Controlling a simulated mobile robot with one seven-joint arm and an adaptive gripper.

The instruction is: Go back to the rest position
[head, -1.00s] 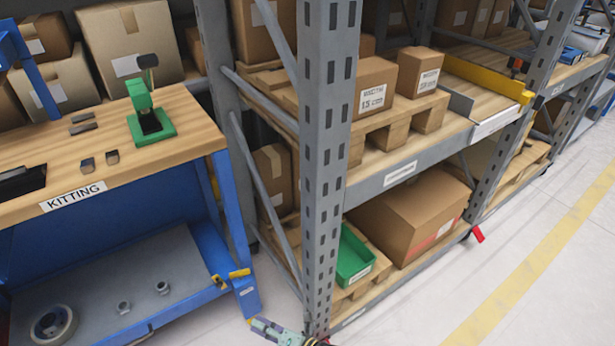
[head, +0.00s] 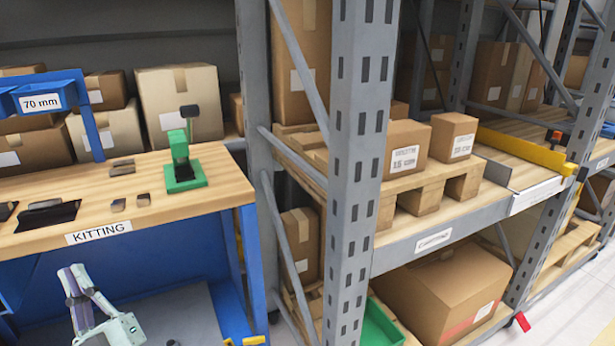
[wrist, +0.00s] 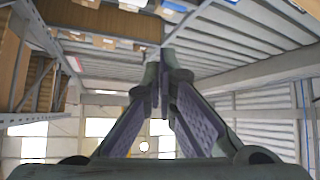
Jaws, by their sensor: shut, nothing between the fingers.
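My gripper (head: 74,274) is at the lower left of the head view, in front of the blue kitting bench (head: 218,243), with its fingers pointing up. It holds nothing. In the wrist view the two purple-padded fingers (wrist: 166,62) come together at their tips, with only ceiling, walls and shelving behind them. The rest of my arm is mostly below the head picture.
The bench top (head: 60,222) carries a green stand (head: 184,170) and several small dark parts. A grey rack upright (head: 357,170) stands right of the bench. A green bin (head: 382,325) and a large carton (head: 445,290) sit on the low shelf.

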